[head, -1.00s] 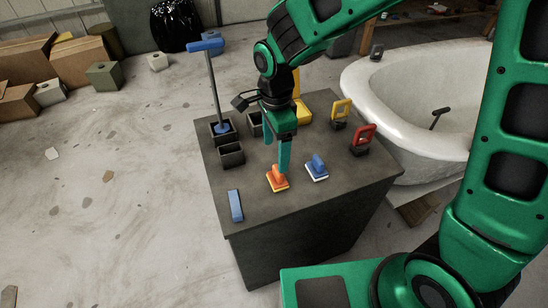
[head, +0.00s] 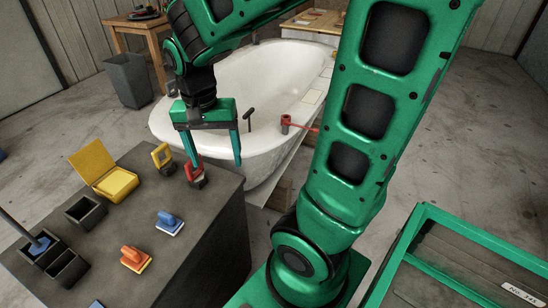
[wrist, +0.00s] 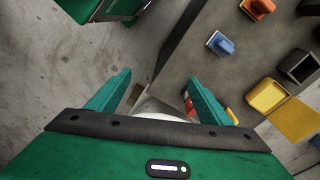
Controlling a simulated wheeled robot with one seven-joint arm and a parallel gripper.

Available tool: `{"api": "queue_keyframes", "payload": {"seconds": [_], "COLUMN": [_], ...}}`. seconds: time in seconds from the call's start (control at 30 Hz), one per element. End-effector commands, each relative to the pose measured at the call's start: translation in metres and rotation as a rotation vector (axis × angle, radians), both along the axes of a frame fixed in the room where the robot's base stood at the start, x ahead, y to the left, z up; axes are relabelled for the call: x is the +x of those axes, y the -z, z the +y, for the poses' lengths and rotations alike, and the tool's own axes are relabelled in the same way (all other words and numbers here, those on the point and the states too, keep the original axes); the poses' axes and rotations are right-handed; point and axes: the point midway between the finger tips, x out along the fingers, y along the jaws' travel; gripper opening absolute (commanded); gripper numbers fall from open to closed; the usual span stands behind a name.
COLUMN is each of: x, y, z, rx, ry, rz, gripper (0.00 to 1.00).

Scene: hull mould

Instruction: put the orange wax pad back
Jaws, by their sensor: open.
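The orange wax pad (head: 135,258), an orange block handle on a pale base, sits upright on the dark bench (head: 190,235) near its front edge. It also shows at the top of the wrist view (wrist: 262,7). My gripper (head: 215,163) is open and empty, above the bench's right edge and well apart from the pad. In the wrist view my two fingers (wrist: 160,80) have nothing between them that they touch. A blue pad (head: 169,223) on a white base stands right of the orange one.
A black open box (head: 86,211), more open boxes at far left and an open yellow box (head: 119,184) stand on the bench. A yellow-handled tool (head: 162,158) and a red-handled tool (head: 196,174) stand near my gripper. The white tub (head: 262,85) lies beyond the bench.

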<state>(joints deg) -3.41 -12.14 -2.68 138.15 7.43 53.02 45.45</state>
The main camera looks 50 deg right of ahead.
Motion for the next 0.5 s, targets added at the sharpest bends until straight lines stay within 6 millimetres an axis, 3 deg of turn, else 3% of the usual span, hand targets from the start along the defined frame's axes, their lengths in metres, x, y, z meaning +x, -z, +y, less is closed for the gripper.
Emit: {"api": "queue_keyframes", "payload": {"seconds": [0.03, 0.1, 0.2, 0.33, 0.5], "x": [-0.018, -0.045, -0.081, -0.117, -0.138], "y": [-0.006, -0.010, -0.013, -0.013, -0.012], "z": [-0.021, -0.045, -0.068, -0.083, -0.086], "rx": [0.005, 0.014, 0.034, 0.060, 0.077], "ry": [-0.024, -0.085, -0.167, -0.255, -0.316], "rz": [-0.001, 0.007, 0.015, 0.016, 0.015], "gripper": [0.73, 0.73, 0.73, 0.73, 0.73]}}
